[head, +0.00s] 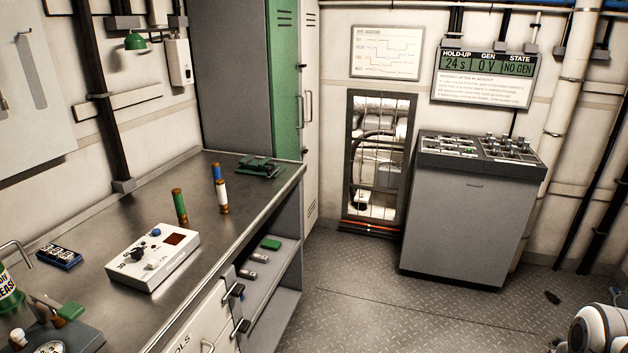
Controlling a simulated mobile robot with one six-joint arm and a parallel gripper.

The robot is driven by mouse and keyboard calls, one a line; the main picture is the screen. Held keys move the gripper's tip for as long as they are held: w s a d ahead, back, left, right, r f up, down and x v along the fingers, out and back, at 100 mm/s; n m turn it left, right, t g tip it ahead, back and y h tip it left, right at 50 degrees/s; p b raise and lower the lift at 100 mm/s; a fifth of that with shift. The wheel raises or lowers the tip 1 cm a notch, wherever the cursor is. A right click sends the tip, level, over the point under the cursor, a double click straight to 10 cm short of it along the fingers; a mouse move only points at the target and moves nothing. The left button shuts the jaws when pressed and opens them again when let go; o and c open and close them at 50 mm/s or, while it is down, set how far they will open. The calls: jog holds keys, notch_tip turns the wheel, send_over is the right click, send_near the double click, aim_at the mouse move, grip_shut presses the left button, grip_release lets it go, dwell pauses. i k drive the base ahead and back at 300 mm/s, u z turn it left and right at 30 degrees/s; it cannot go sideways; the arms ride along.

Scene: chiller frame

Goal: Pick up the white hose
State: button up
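The one loose white piece that could be the white hose (222,197) is a short upright tube with brown, brass-like ends. It stands on the dark metal workbench (115,205), near its front edge. A similar green tube (179,204) stands to its left, and a blue one (217,173) stands just behind it. The three tubes stand apart from the white control box. My gripper is not in view, so its fingers cannot be seen.
A white control box (153,258) with knobs lies on the bench, with a green object (259,167) at the far end. Below are open shelves (272,268). A grey console (457,220) stands right of a framed pipe opening (377,160). The floor (365,300) between is mostly clear.

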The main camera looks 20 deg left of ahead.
aim_at(221, 188)
jog(key=u, duration=0.2)
jog(key=i, duration=1.55)
jog(key=u, duration=1.2)
jog(key=i, duration=1.2)
jog(key=u, duration=0.95)
jog(key=i, duration=0.5)
jog(key=u, duration=0.35)
